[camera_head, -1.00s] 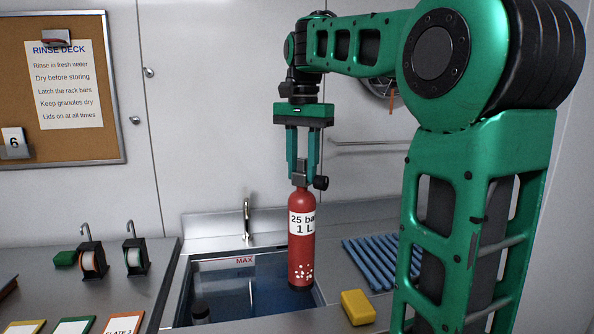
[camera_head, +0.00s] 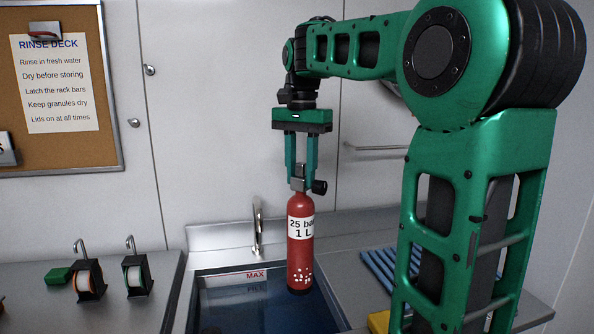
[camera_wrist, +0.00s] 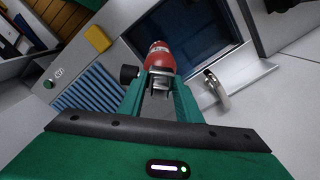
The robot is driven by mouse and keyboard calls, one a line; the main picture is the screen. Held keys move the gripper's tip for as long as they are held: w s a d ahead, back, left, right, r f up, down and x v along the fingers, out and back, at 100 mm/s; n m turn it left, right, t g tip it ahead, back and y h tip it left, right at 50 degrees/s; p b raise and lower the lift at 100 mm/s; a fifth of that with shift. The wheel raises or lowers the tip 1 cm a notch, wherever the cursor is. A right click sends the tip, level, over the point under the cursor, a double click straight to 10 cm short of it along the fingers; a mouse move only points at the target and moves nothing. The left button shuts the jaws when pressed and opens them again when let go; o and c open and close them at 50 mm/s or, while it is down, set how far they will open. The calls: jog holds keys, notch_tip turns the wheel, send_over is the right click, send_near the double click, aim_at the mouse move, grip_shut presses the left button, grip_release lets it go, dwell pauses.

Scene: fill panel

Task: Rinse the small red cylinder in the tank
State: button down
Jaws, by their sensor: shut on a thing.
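The small red cylinder (camera_head: 300,257) hangs upright from my gripper (camera_head: 302,177), which is shut on the valve at its top. Its white label reads 25 bar and 1 L, and white specks show near its base. It is over the right part of the tank (camera_head: 215,312), which holds dark blue water below a MAX line. I cannot tell whether its base touches the water. In the wrist view the cylinder's red shoulder (camera_wrist: 159,56) shows between my gripper's fingers, with the tank beyond it.
A tap (camera_head: 257,228) stands behind the tank. A blue slatted rack (camera_head: 378,267) and a yellow block (camera_head: 379,320) lie on the counter to the right, partly behind my arm. Two small reels (camera_head: 88,280) (camera_head: 137,276) and a green block (camera_head: 58,275) stand on the left counter.

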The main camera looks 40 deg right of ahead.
aim_at(299, 258)
jog(key=shift+a+f, duration=0.1)
jog(key=shift+f, duration=11.35)
jog(key=shift+s+d, duration=0.25)
jog(key=shift+d, duration=0.3)
jog(key=shift+s+d, duration=0.2)
jog(key=shift+d, duration=0.35)
jog(key=shift+w+a, duration=0.25)
jog(key=shift+a, duration=0.3)
jog(key=shift+w+a, duration=0.2)
jog(key=shift+a, duration=0.35)
jog(key=shift+s+d, duration=0.25)
jog(key=shift+d, duration=0.3)
jog(key=shift+s+d, duration=0.2)
jog(key=shift+d, duration=0.35)
